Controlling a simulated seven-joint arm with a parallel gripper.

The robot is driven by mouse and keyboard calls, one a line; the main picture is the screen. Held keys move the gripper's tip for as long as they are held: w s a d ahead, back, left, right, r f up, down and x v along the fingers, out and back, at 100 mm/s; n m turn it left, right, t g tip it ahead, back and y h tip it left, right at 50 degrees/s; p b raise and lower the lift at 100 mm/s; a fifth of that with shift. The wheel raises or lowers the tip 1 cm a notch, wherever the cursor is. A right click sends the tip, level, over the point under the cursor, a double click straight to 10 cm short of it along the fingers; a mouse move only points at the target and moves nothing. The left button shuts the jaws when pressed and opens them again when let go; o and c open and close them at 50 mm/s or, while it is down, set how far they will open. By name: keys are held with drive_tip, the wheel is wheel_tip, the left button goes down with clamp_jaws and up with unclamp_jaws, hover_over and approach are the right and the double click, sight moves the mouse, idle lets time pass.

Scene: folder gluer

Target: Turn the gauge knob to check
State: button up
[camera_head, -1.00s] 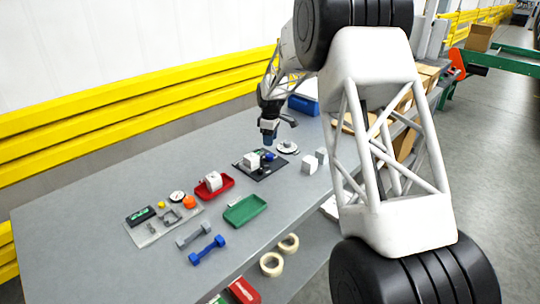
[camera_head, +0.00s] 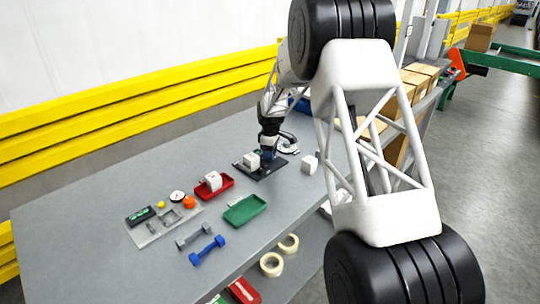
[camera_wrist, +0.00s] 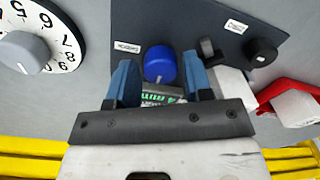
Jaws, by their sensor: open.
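The blue gauge knob (camera_wrist: 160,64) stands on a dark panel (camera_wrist: 190,20), with a white pointer line on its front. My gripper (camera_wrist: 159,80) is open, with one blue finger on each side of the knob in the wrist view. I cannot tell whether the fingers touch it. A small white label with dark lettering (camera_wrist: 127,47) lies left of the knob. A green display (camera_wrist: 160,95) shows partly between the fingers. In the head view my gripper (camera_head: 268,154) is low over the panel (camera_head: 265,175) and hides the knob.
A black knob (camera_wrist: 262,51) and a dark upright part (camera_wrist: 208,48) are also on the panel. A numbered dial (camera_wrist: 67,48) is close at left.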

drive_tip(key=shift+f, duration=0.45)
drive_tip(key=c, duration=0.6)
drive_tip(key=shift+c, duration=0.2)
